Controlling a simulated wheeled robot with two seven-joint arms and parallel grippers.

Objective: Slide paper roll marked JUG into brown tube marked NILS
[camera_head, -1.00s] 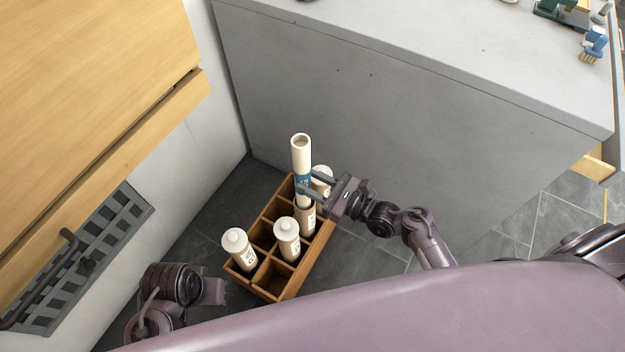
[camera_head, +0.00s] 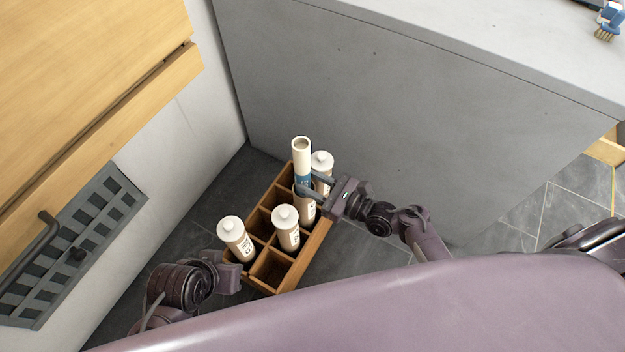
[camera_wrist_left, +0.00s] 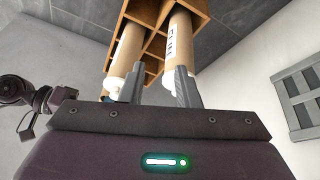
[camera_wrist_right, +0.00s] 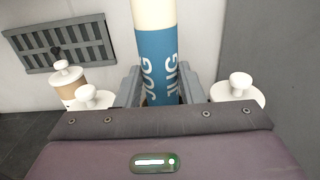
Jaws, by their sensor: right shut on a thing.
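The JUG paper roll (camera_head: 301,157) is cream with a blue band. It stands upright in my right gripper (camera_head: 310,184), which is shut on the band; in the right wrist view the roll (camera_wrist_right: 157,65) shows the JUG lettering between the fingers. Directly below the roll, a brown tube (camera_head: 306,213) stands in the wooden crate; its lettering is too small to read. The roll's lower end meets the tube's top, but I cannot tell how far it is inside. My left gripper (camera_wrist_left: 157,85) is open and empty beside the crate's near left corner.
The wooden crate (camera_head: 313,258) has several compartments, some empty. White-capped tubes (camera_head: 235,238) (camera_head: 285,227) (camera_head: 321,167) stand in others. A grey cabinet wall (camera_head: 400,110) rises behind, and a wooden drawer front (camera_head: 120,135) overhangs at left. Dark floor lies around the crate.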

